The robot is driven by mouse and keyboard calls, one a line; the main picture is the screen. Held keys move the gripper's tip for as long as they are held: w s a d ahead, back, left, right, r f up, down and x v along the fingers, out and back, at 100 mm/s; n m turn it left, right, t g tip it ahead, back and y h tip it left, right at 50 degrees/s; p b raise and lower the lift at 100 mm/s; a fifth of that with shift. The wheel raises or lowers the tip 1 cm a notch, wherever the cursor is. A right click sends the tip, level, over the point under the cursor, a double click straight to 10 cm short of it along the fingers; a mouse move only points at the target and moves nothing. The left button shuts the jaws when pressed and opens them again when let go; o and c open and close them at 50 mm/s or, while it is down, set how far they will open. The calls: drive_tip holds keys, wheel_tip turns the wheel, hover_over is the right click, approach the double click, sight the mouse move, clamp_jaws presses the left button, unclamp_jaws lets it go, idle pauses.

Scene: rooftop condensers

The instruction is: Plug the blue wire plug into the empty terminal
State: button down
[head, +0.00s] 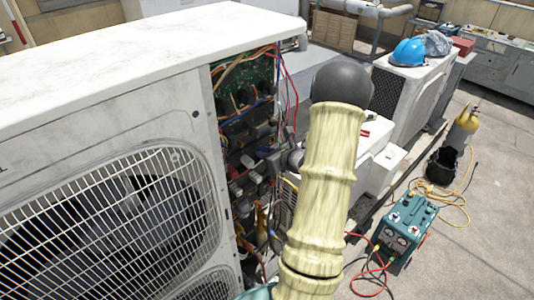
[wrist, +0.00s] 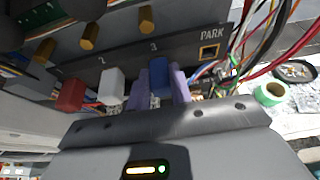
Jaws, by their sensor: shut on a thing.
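In the wrist view a dark terminal strip (wrist: 130,62) carries the marks 2, 3 and PARK. A red plug (wrist: 70,96) and a white plug (wrist: 112,86) sit along it at the left. The blue plug (wrist: 160,70) is between the two purple fingers of my gripper (wrist: 162,84), which are shut on it, below the mark 3. I cannot tell how deep the blue plug sits in the strip. The PARK socket (wrist: 209,51) at the right end shows an open brass-edged hole. In the head view my arm hides part of the open cabinet, and the plugs are too small to tell.
Brass posts (wrist: 88,36) stick out above the strip. Loose wires (wrist: 245,62) run close on the right, beside a green tape roll (wrist: 270,94). The white condenser (head: 110,120) stands left of my arm. A teal machine (head: 408,228) with hoses stands on the floor at right.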

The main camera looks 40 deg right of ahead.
drive_tip(key=c, duration=1.2)
unclamp_jaws()
drive_tip(key=shift+w, duration=0.15)
drive_tip(key=b+v, duration=0.4)
drive_tip(key=v, duration=1.3)
drive_tip(key=shift+s, duration=0.25)
drive_tip(key=shift+a, duration=0.1)
